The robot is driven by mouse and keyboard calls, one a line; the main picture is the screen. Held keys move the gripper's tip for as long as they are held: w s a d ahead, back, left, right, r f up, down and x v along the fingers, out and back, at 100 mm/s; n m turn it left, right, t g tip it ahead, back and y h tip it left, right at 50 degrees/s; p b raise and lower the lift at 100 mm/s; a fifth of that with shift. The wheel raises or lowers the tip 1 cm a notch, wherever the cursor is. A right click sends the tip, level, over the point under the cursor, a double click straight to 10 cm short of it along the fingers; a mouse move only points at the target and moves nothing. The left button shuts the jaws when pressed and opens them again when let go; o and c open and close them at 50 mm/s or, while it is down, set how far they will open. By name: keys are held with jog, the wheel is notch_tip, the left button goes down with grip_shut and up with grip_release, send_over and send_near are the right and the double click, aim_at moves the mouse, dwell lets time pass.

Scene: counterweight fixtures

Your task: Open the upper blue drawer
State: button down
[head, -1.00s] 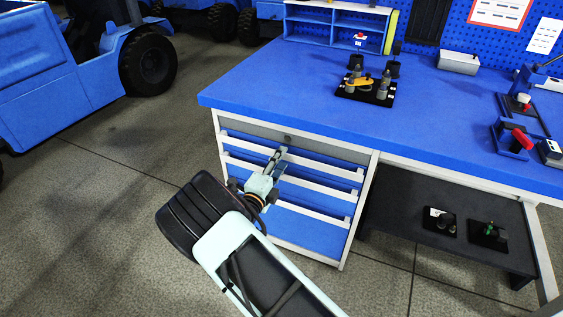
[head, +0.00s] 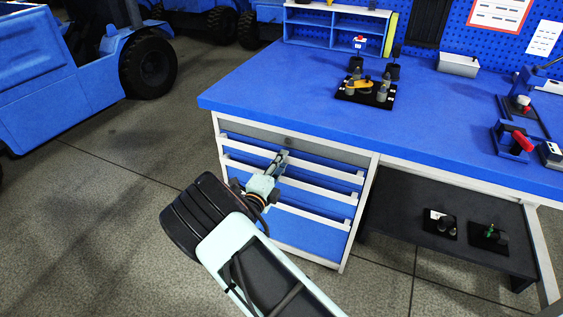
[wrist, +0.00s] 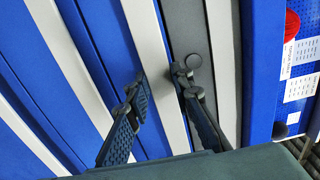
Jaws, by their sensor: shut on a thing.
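The upper blue drawer (head: 316,161) is in the cabinet under the workbench, below a grey top strip. Its long white handle bar (head: 330,173) runs across the front and also shows in the wrist view (wrist: 150,35). My gripper (head: 280,158) is at the middle of this bar. In the wrist view my gripper (wrist: 160,80) has one finger on each side of the white bar, shut on it. The drawer looks closed or nearly so; I cannot tell a small gap. My gripper hides part of the drawer front.
More blue drawers with white handle bars (head: 310,215) lie below. The blue benchtop (head: 290,85) overhangs the cabinet and carries a black fixture (head: 365,92). A dark low shelf (head: 400,215) is at the right. The floor (head: 100,220) at left is clear.

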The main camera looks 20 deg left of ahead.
jog(key=shift+s, duration=0.1)
jog(key=s+a+p, duration=0.3)
jog(key=s+p, duration=0.3)
jog(key=s, duration=3.2)
jog(key=shift+p, duration=0.3)
jog(key=shift+s, duration=0.1)
jog(key=c, duration=1.7)
grip_release()
jog(key=s, duration=0.7)
jog(key=shift+s+a, duration=0.25)
jog(key=shift+a, duration=0.05)
